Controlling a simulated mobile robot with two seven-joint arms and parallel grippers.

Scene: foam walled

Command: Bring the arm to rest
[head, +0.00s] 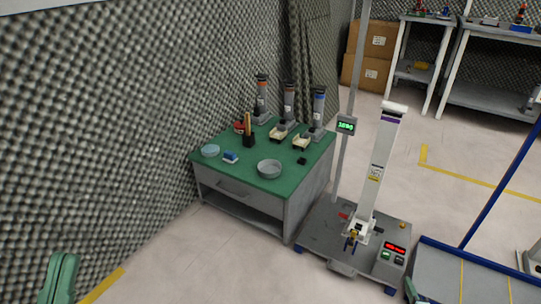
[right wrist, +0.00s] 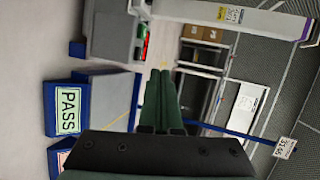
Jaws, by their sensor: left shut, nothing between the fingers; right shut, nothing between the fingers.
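My left gripper (head: 64,262) shows at the bottom left of the head view, its green fingers together with nothing between them. It is in front of the foam wall, well apart from the table. My right gripper (right wrist: 160,78) fills the lower middle of the right wrist view; its two green fingers lie side by side, shut and empty. Only a small green tip of it shows at the bottom edge of the head view (head: 411,291). Most of both arms is out of view.
A green-topped table (head: 215,170) holds a grey bowl (head: 269,169), a blue dish (head: 210,151) and several devices. A test stand (head: 318,236) with a tall white column (head: 380,165) is right of it. A blue-edged platform (head: 450,275) is at bottom right. Open floor (head: 190,260) lies in front.

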